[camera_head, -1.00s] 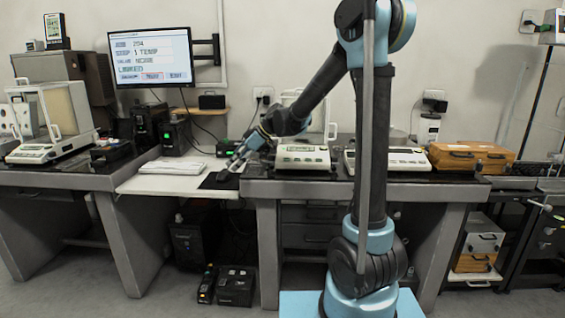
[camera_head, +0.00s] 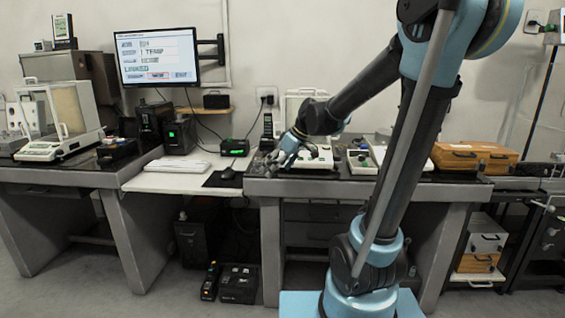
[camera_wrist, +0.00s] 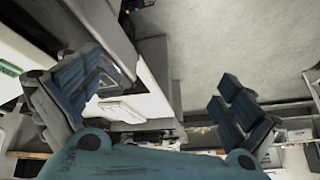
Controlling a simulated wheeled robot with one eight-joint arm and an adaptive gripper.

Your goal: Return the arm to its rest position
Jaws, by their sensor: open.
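My gripper (camera_head: 279,158) is in front of the balance on the right-hand weighing table (camera_head: 258,189), at the end of my arm, which reaches left across the picture. In the wrist view my gripper (camera_wrist: 160,105) has its two blue-padded fingers spread wide apart, with nothing between them. A white balance (camera_head: 318,160) stands behind my gripper and is partly covered by it. A dark mouse (camera_head: 228,173) lies on a black pad on the lower white table, left of my gripper and apart from it.
The monitor (camera_head: 157,57) hangs on the wall at the back left. A glass-cased balance (camera_head: 60,120) stands on the left table. An orange wooden case (camera_head: 474,158) sits at the right. White paper or a keyboard (camera_head: 177,166) lies on the low table. Grey floor is clear in front.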

